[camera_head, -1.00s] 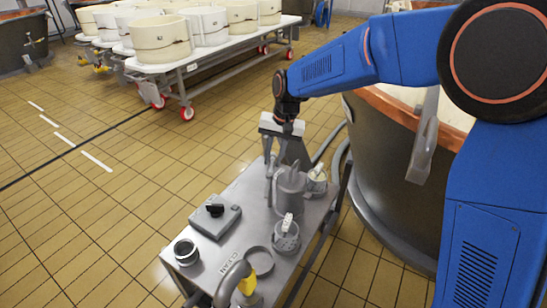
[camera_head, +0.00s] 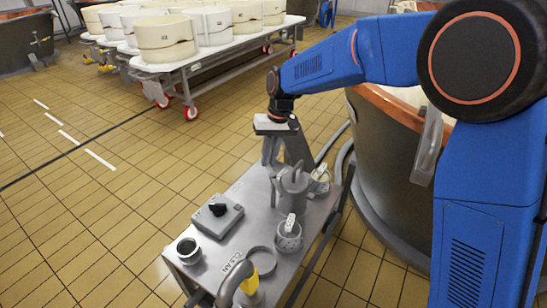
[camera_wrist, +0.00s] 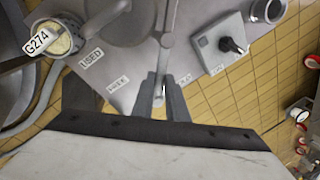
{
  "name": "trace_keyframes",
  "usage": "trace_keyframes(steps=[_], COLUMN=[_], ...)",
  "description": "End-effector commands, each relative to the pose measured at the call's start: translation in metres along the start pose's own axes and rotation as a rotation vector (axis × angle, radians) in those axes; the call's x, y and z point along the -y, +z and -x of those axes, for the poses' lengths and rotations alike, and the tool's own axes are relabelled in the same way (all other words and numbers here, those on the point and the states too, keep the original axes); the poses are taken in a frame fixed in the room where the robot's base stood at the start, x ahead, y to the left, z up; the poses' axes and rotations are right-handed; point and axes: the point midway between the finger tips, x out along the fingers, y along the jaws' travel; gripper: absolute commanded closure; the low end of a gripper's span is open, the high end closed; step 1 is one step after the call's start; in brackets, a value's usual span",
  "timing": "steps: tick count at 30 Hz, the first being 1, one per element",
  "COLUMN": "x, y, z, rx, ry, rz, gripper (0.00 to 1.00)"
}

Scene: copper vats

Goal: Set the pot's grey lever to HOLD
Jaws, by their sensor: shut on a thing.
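The grey pot (camera_head: 293,188) stands upright on the steel trolley top, in the head view; part of it also shows at the top of the wrist view (camera_wrist: 115,22). Its grey lever (camera_wrist: 165,55) is a thin bar from a round pivot down to my gripper. My gripper (camera_wrist: 160,92) is shut on the lever's end; in the head view (camera_head: 271,166) it stands just behind and left of the pot. A WORK label (camera_wrist: 118,83) lies left of the fingers. A label ending in "LD" (camera_wrist: 185,107) lies right of them, partly hidden.
On the trolley (camera_head: 235,237) stand a grey box with a black knob (camera_head: 217,213), a dark-rimmed jar (camera_head: 188,250), a perforated cup (camera_head: 288,238) and a tagged cup (camera_head: 320,181). A large copper-rimmed vat (camera_head: 385,180) stands close on the right.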

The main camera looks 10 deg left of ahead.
Motion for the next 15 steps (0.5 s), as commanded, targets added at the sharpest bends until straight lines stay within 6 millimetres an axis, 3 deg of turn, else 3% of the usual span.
trace_keyframes(steps=[15], x=[0.028], y=[0.003], z=[-0.005], rx=[0.089], ry=[0.0], rz=[0.459], gripper=[1.0])
